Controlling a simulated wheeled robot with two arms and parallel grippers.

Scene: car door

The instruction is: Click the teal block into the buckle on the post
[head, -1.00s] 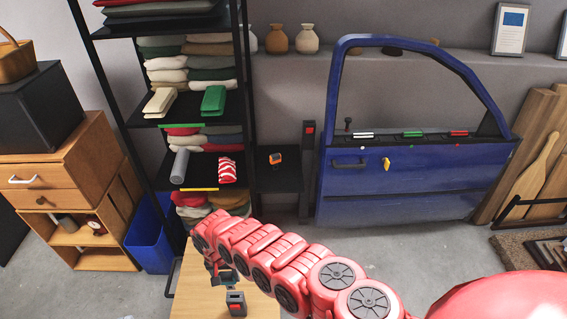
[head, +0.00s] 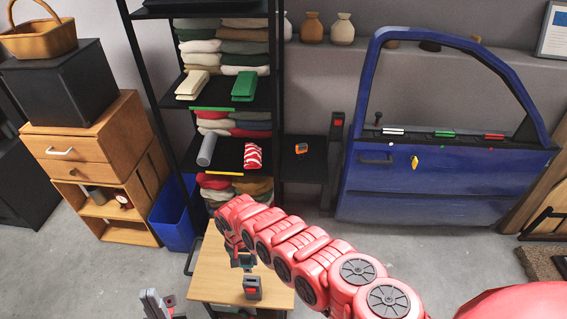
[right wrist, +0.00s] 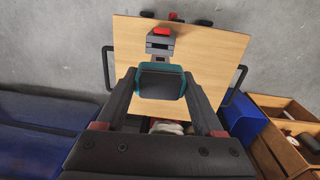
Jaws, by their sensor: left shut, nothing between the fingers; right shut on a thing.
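My right gripper (right wrist: 160,88) is shut on the teal block (right wrist: 160,68), which has a dark face and sits between the two fingers. In the head view my right gripper (head: 243,261) is above the wooden table (head: 213,280), behind the buckle. The grey buckle with a red top (head: 252,288) stands upright on the table; it also shows in the right wrist view (right wrist: 160,42), with a dark slot, just beyond the block. In the head view block and buckle are apart. My left gripper (head: 158,305) is shut and empty at the bottom edge, left of the table.
A black shelf rack (head: 228,95) with folded cloths stands behind the table. A blue bin (head: 174,215) and a wooden cabinet (head: 92,150) are to the left. A blue car door (head: 445,185) and a dark upright with a red patch (head: 335,140) are to the right.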

